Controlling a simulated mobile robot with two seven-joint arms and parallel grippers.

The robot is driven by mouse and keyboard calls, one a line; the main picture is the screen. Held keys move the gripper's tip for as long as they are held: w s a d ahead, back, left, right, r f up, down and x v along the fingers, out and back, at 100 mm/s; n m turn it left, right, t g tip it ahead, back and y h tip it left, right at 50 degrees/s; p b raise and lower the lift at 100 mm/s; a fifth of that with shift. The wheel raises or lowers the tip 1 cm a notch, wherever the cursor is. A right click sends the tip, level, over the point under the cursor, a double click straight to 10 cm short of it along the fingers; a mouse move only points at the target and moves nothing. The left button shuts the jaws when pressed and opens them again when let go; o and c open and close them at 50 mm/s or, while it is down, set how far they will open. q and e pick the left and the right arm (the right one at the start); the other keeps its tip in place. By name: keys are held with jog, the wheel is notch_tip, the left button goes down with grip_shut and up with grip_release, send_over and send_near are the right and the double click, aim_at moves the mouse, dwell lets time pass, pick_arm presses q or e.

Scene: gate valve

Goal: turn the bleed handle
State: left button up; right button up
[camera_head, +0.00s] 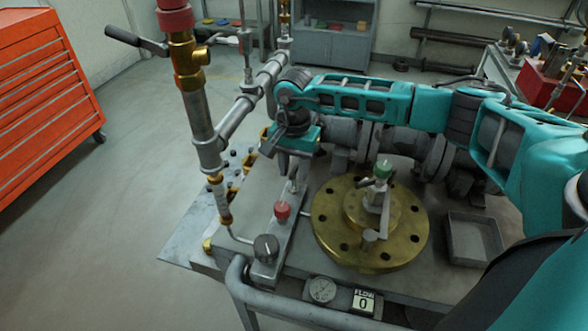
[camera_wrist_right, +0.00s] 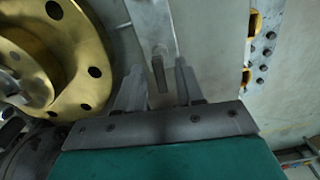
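My right gripper (camera_head: 296,180) points down over the far end of a grey metal strip (camera_head: 290,240) on the bench, left of the brass flange. In the right wrist view its two fingers (camera_wrist_right: 158,72) stand apart. A short dark grey bar (camera_wrist_right: 158,74), which looks like the bleed handle, hangs from the light strip (camera_wrist_right: 152,25) between them. A gap shows on both sides, and I see no contact. In the head view the bar is hidden by the gripper. My left gripper is not in view.
The brass flange (camera_head: 330,222) carries a green-capped fitting (camera_head: 383,168). A red knob (camera_head: 282,210) and a black knob (camera_head: 265,247) stand on the strip. An upright pipe (camera_head: 198,115) with a black lever (camera_head: 135,40) rises to the left. A grey tray (camera_head: 475,238) sits right.

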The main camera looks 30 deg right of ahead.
jog(key=shift+f, duration=0.55)
grip_shut()
